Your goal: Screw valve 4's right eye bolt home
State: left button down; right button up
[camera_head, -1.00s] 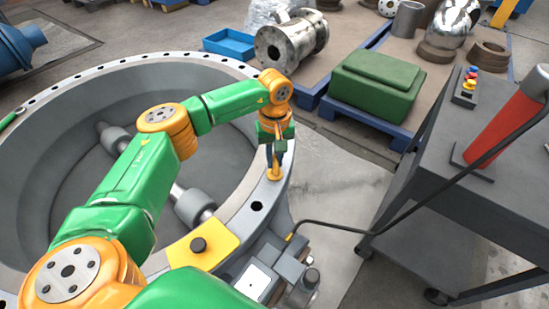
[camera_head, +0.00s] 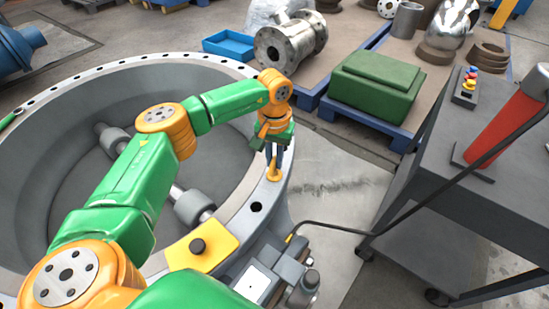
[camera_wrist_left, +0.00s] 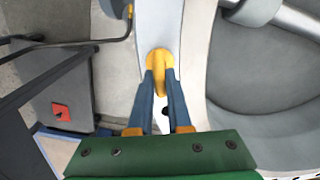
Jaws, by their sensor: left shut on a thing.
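Valve 4, a large grey ring-shaped body (camera_head: 85,75) with a holed flange, fills the left of the head view. The yellow right eye bolt (camera_head: 274,174) stands upright on the right side of its flange. My left gripper (camera_head: 273,158) comes down on it from above, its dark fingers shut on the eye. In the left wrist view, the blue fingertips (camera_wrist_left: 162,76) sit either side of the yellow eye bolt (camera_wrist_left: 158,58), whose round collar is at the flange face. Its thread is hidden, and I cannot tell whether a gap remains under the collar. My right gripper is out of view.
A yellow plate (camera_head: 202,246) and a grey actuator unit (camera_head: 270,274) with a black cable are at the flange's near side. A dark cart (camera_head: 490,215) stands at right. A green block (camera_head: 376,85) lies on a blue pallet behind. Open floor lies between valve and cart.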

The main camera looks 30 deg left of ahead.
aim_at(274, 158)
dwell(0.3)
pick_arm(q)
jog(key=c, duration=0.8)
grip_release()
jog(key=shift+c, duration=0.2)
notch_tip(274, 158, up, 7)
jog(key=shift+r+p, duration=0.1)
jog(key=shift+p, duration=0.45)
